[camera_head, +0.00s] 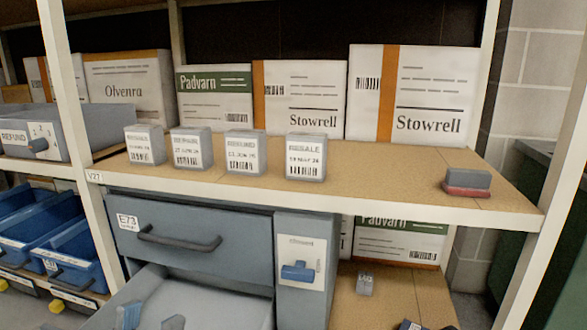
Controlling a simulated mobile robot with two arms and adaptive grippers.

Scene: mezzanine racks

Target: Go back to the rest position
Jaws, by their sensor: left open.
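Of my left gripper (150,319), two bluish-grey fingertips show at the bottom edge, apart from each other with nothing between them. They show against the open drawer (210,300) below the shelf; the rest of this gripper is cut off by the frame. My right gripper is not in view.
The shelf (400,190) above holds four small labelled boxes, a grey and red block (467,182) and large cartons (415,95). A closed drawer E73 (190,240) and a panel with a blue handle (298,272) are below. Blue bins (65,250) stand left; a post is right.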

